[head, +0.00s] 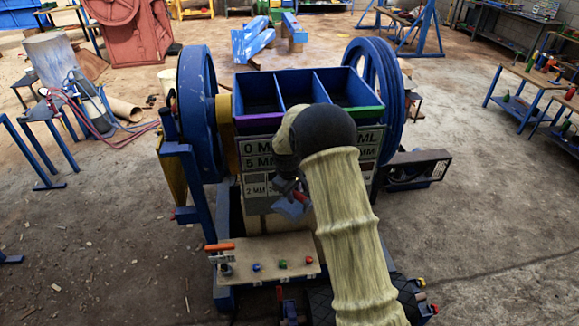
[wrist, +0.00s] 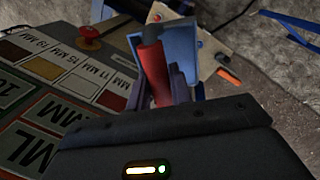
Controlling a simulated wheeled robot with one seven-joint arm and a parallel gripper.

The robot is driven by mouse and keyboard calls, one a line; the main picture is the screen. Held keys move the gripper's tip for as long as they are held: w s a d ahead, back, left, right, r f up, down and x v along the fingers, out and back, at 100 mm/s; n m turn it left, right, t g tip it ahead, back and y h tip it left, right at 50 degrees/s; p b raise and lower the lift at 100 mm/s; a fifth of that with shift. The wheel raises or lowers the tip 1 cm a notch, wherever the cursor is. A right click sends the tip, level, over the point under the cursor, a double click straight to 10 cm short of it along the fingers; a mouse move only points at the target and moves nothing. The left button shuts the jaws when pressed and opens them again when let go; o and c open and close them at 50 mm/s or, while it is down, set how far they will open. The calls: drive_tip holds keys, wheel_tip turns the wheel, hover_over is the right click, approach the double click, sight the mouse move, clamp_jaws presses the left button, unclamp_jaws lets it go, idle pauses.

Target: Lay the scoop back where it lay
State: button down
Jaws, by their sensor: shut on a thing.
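The scoop has a blue pan and a red handle with a dark end. In the head view the scoop (head: 292,207) hangs in front of the crusher's labelled panel, above the wooden shelf. In the wrist view its red handle (wrist: 153,68) stands between the fingers of my gripper (wrist: 172,88), with the blue pan behind. My gripper (head: 287,186) is shut on the scoop; my arm covers part of it in the head view. The wooden shelf (head: 265,247) juts out at the crusher's front, below the scoop. It also shows at the wrist view's upper right (wrist: 208,50).
An orange-handled thing (head: 219,247) lies at the shelf's left end. Several small coloured pieces sit along the shelf's front. The crusher has a three-part blue bin (head: 308,88) on top and a large blue wheel (head: 198,110) at left. A red button (wrist: 90,33) stands by the panel.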

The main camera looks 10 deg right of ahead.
drive_tip(key=s+d+f+m+b, duration=0.1)
drive_tip(key=s+f+m, duration=0.3)
drive_tip(key=f, duration=0.4)
drive_tip(key=s+d+f+m+g+b, duration=0.1)
drive_tip(key=s+d+f+m+b, duration=0.1)
drive_tip(key=s+f+m+b, duration=0.2)
wheel_tip(320, 180, down, 4)
drive_tip(key=shift+s+f+h, duration=0.15)
drive_tip(key=shift+s+h, duration=0.15)
drive_tip(key=shift+s, duration=0.8)
drive_tip(key=shift+w, duration=0.1)
